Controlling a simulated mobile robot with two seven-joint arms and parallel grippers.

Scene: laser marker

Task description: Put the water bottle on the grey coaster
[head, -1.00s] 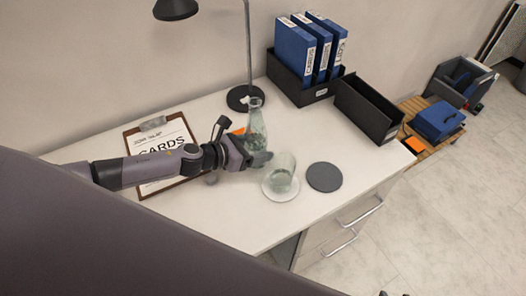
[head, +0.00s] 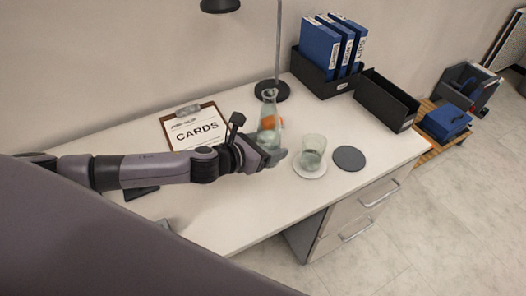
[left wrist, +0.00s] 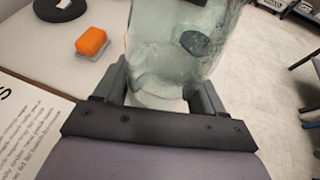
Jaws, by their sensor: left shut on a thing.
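The water bottle (head: 269,122) is clear greenish glass with a narrow neck, upright in the head view. My left gripper (head: 272,157) is shut on its lower part. In the left wrist view the bottle (left wrist: 172,50) stands between the two fingers of the gripper (left wrist: 160,92). I cannot tell whether its base touches the desk. The grey coaster (head: 349,158) is a dark round disc, bare, to the right of the bottle. My right gripper is not in view.
A glass (head: 312,147) on a white saucer (head: 310,170) stands between bottle and coaster. A lamp base (head: 272,91) is behind the bottle. An orange block (left wrist: 91,42) lies nearby. A clipboard (head: 211,113) lies left. Black bins (head: 386,104) stand at the back right.

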